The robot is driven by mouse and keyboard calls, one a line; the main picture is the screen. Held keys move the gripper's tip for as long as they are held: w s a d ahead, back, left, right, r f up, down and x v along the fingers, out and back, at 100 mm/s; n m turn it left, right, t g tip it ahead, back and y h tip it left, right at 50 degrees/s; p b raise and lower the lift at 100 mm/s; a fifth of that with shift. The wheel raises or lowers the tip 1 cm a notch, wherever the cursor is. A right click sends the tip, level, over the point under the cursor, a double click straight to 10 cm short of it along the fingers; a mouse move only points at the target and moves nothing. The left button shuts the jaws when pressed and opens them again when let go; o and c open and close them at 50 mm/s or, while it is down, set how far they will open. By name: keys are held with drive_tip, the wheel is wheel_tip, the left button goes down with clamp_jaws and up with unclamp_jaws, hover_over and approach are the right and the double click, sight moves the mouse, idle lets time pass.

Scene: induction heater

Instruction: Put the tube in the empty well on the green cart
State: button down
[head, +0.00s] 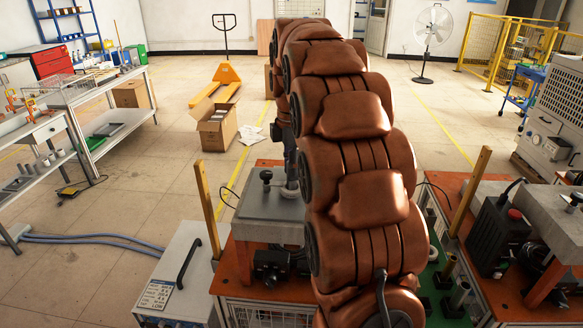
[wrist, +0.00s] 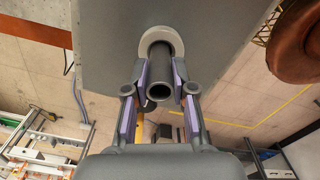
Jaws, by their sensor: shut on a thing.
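The tube (wrist: 159,90) is a dark grey hollow cylinder. In the wrist view my gripper (wrist: 158,98) is shut on it, with one purple-lined finger on each side. The tube's far part runs into a pale round ring (wrist: 149,42) on the grey slab; how deep it sits there cannot be told. In the head view my brown arm hides much of the middle. The green cart's surface (head: 432,290) shows partly at the right of my arm, with several short upright cylinders (head: 460,294) on it. The empty well cannot be picked out.
An orange-topped bench with a grey slab (head: 262,208) stands left of my arm, with a wooden post (head: 206,208) beside it. A second orange bench (head: 545,306) with a black box (head: 498,235) is at right. A control box (head: 178,275) stands front left. Open floor lies further left.

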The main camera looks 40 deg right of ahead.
wheel_tip(320, 180, up, 9)
drive_tip(key=p, duration=0.3)
idle(1.7)
drive_tip(key=shift+s+a+f, duration=0.1)
